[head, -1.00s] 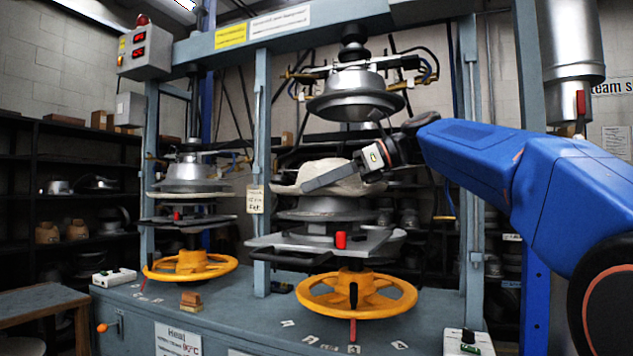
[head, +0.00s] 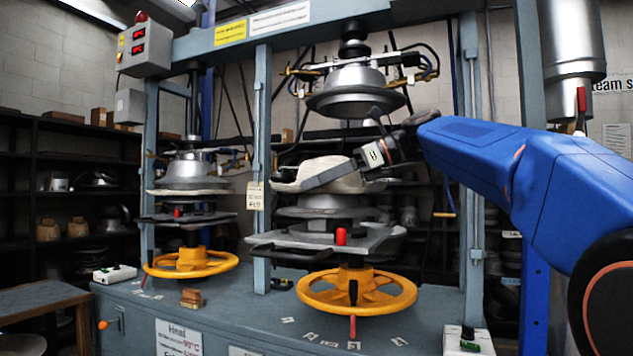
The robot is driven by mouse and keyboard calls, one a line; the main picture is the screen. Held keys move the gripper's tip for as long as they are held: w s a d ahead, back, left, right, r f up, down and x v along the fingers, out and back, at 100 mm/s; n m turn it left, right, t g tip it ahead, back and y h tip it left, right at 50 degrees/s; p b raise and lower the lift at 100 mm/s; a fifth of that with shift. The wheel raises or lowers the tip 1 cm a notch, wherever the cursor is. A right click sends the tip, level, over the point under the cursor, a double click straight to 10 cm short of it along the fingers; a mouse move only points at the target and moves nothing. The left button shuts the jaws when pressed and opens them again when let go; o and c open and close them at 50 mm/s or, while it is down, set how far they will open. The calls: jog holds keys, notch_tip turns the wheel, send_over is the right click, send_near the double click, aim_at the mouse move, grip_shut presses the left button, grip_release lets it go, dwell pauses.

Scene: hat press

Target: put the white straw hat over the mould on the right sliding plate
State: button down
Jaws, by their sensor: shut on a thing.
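The hat looks off-white, with a raised crown and a wavy brim, and is roughly level. It is just above the silver mould (head: 325,206) on the right sliding plate (head: 372,240). The hat's underside is hidden, so I cannot tell whether it touches the mould. The plate is pulled out toward me, with a red knob (head: 340,236) at its front.
The silver upper press head (head: 355,90) hangs above the hat with a gap between. A blue-grey post (head: 262,170) stands close left of the hat. A yellow handwheel (head: 356,293) is below the plate. The left press (head: 190,190) is beyond the post.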

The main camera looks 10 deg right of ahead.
jog(key=shift+f, duration=0.15)
jog(key=c, duration=1.8)
grip_release()
jog(key=shift+o, duration=0.2)
jog(key=shift+d, duration=0.1)
jog(key=v, duration=1.7)
jog(key=shift+s+d, duration=0.1)
